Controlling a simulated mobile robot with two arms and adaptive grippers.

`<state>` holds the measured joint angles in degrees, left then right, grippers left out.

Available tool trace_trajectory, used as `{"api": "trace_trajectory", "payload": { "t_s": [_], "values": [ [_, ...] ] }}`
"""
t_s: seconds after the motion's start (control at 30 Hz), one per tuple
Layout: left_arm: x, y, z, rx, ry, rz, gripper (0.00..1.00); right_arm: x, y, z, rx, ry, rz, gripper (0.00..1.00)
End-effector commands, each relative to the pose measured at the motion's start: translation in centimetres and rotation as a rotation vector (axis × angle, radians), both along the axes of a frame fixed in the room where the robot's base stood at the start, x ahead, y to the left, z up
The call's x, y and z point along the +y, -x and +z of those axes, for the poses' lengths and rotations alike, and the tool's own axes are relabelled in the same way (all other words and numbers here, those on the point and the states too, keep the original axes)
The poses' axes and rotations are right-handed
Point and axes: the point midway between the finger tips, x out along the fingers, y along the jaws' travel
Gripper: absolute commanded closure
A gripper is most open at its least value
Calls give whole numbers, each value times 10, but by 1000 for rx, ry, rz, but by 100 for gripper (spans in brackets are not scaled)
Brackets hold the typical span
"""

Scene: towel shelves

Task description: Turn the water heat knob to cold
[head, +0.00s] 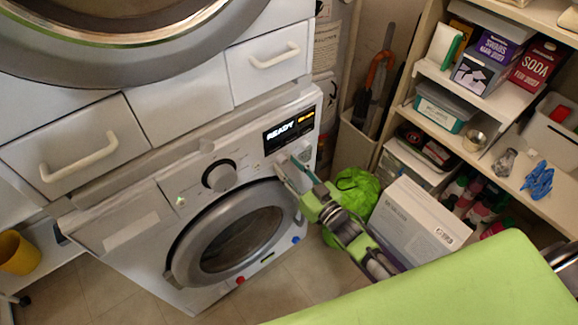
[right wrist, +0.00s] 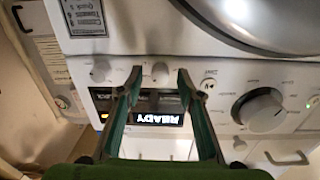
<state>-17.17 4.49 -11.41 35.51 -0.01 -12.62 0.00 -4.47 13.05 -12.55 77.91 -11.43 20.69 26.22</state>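The washing machine (head: 130,235) has a control panel with a lit READY display (head: 290,130). Two small knobs sit beside the display. In the right wrist view, which shows the panel upside down, one small knob (right wrist: 160,72) lies between the fingertips and the other small knob (right wrist: 100,72) lies left of them. I cannot read which one is the water heat knob. My right gripper (head: 288,172) is at the panel just below the display; its fingers (right wrist: 157,76) are apart, and contact with the knob cannot be told. My left gripper is not in view.
A large round dial (head: 219,176) sits left of the display, above the round door (head: 240,238). Drawers with handles (head: 80,158) are above. Shelves (head: 445,125) with boxes stand at the right. A green bag (head: 357,190) and white box (head: 418,222) are near my right arm.

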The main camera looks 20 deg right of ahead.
Motion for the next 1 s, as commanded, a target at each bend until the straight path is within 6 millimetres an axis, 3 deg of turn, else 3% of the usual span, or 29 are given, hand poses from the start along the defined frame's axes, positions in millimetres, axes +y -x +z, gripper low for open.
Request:
{"api": "trace_trajectory", "payload": {
  "t_s": [0.27, 0.4, 0.77, 1.0],
  "values": [
    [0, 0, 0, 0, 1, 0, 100, 1, -1, -1, 1, 0, 0, 66],
    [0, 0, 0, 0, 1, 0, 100, 1, -1, 0, 1, 0, 0, 100],
    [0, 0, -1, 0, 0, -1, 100, 1, -1, -1, -8, 24, 0, 100],
    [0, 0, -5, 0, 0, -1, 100, 0, -1, -1, -50, 137, 1, 100]
  ]
}}
